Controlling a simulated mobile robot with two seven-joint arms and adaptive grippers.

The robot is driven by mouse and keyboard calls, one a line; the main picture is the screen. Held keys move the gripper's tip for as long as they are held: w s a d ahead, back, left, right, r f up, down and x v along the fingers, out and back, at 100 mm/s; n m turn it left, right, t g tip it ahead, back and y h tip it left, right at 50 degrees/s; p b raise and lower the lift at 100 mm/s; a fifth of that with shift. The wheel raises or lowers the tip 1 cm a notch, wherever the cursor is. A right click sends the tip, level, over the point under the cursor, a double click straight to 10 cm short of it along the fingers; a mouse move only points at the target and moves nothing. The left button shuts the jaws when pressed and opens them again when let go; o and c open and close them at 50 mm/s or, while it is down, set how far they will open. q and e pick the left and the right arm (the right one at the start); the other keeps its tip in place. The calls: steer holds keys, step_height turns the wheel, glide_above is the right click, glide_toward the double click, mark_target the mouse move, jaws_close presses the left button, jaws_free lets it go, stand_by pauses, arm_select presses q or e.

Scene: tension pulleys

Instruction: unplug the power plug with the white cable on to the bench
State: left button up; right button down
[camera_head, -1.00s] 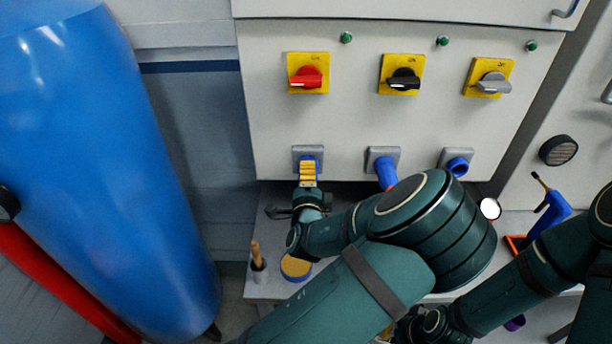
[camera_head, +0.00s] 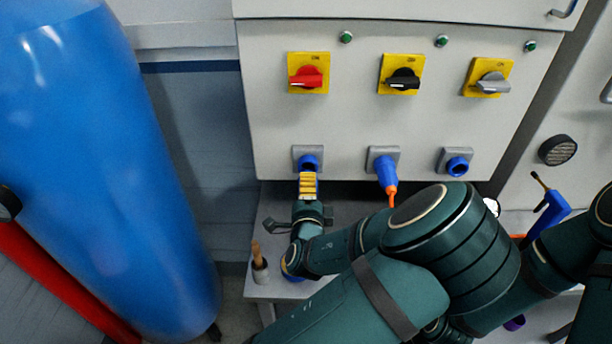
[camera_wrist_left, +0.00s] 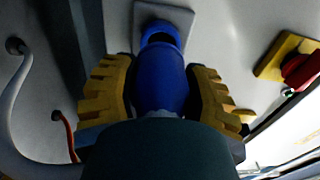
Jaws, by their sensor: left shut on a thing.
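My left gripper (camera_head: 308,182) is below the left socket (camera_head: 308,160) on the grey panel. Its yellow fingers are shut on a blue power plug (camera_wrist_left: 160,78), seen between them in the left wrist view. The plug's front end is close to the blue socket ring (camera_wrist_left: 160,34), which shows an open dark mouth; the plug appears out of it. A white cable (camera_wrist_left: 14,100) curves at the left of the wrist view and passes behind the gripper. The bench (camera_head: 262,290) lies below, partly hidden by my arms. My right gripper is hidden behind my left arm.
The middle socket holds a blue plug (camera_head: 386,172) with an orange cable; the right socket (camera_head: 456,164) is empty. Red, black and grey switches sit above. A large blue tank (camera_head: 100,150) is at left.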

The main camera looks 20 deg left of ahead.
arm_select(q)
steer(key=shift+s+d, duration=0.15)
steer(key=shift+s, duration=0.25)
steer(key=s+b, duration=0.1)
steer(key=s+a+b, duration=0.1)
steer(key=s, duration=0.1)
steer(key=s+a+b, duration=0.1)
steer(key=b, duration=0.1)
steer(key=shift+s+r, duration=0.15)
steer(key=shift+s, duration=0.05)
steer(key=o, duration=1.4)
